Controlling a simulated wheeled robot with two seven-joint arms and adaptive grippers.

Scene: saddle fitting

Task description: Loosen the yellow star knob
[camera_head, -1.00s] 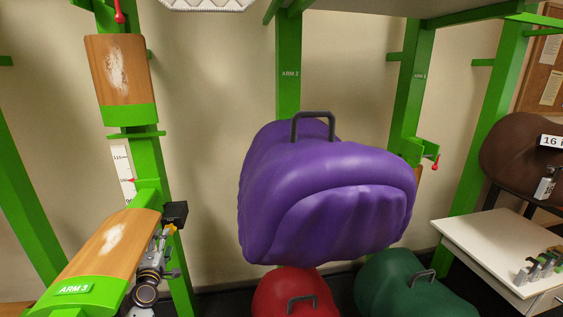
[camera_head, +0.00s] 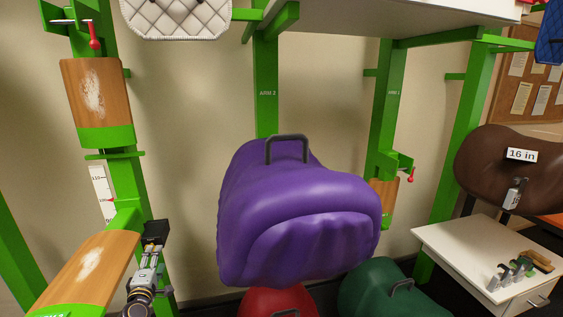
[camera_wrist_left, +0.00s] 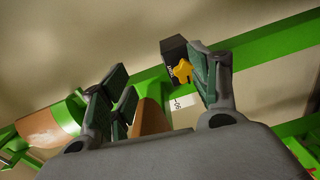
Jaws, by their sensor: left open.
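The yellow star knob (camera_wrist_left: 182,70) sits on the face of a black block (camera_wrist_left: 176,52) in the left wrist view. It appears between my finger sets, close beside the right-hand finger; I cannot tell whether they touch. In the head view the black block (camera_head: 156,232) is on the green post at left, and the knob is hidden there. My left gripper (camera_head: 152,256) is just below the block. My right gripper is not in view.
A wooden-topped green arm (camera_head: 92,262) lies left of my gripper, with a wooden pad (camera_head: 95,92) above. A purple saddle (camera_head: 300,220) stands to the right, above red (camera_head: 276,301) and green (camera_head: 385,292) ones. A white cabinet (camera_head: 465,250) stands far right.

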